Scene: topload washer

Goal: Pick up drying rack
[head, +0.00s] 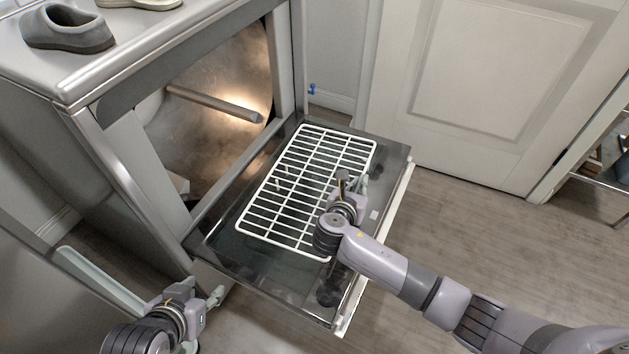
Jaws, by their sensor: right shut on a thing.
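The drying rack (285,209) is a white wire grid. It lies on the dark inner face of the washer's folded-down door (222,246). My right gripper (352,181) is at the rack's right side and is shut on its edge. The gripper and wrist hide part of that edge. My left gripper (214,297) is low at the left, beside the door's near left corner and apart from the rack. How far its fingers are open is not clear.
The washer (82,128) has an open cavity with a metal bar (215,104) inside. A white door (485,80) stands behind. Wooden floor (447,225) is clear to the right of the folded-down door.

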